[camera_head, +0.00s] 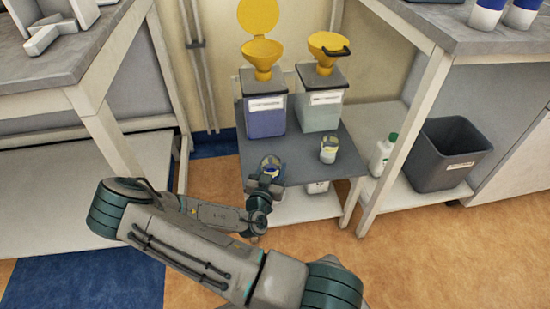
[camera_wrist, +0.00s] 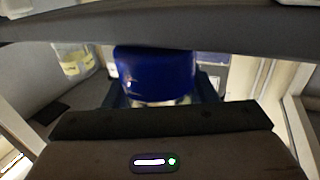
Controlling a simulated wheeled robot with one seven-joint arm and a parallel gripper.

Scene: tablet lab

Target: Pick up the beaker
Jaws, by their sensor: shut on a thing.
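The beaker (camera_head: 270,162) is at the front left of the grey shelf top, with blue and some yellow showing on it. It also shows as a deep blue rounded body (camera_wrist: 155,72) in the middle of the wrist view. My gripper (camera_head: 267,178) comes from the front and is shut on this beaker. The jaws hide its lower part, and I cannot tell whether its base touches the shelf. A second, similar small vessel (camera_head: 328,150) stands to the right on the shelf; it also shows in the wrist view (camera_wrist: 73,58).
Blue-filled (camera_head: 265,120) and pale (camera_head: 319,108) containers with yellow funnels stand behind on the grey shelf top (camera_head: 345,168). A white bottle (camera_head: 382,155) and a grey bin (camera_head: 447,157) are to the right. Benches flank the shelf on both sides.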

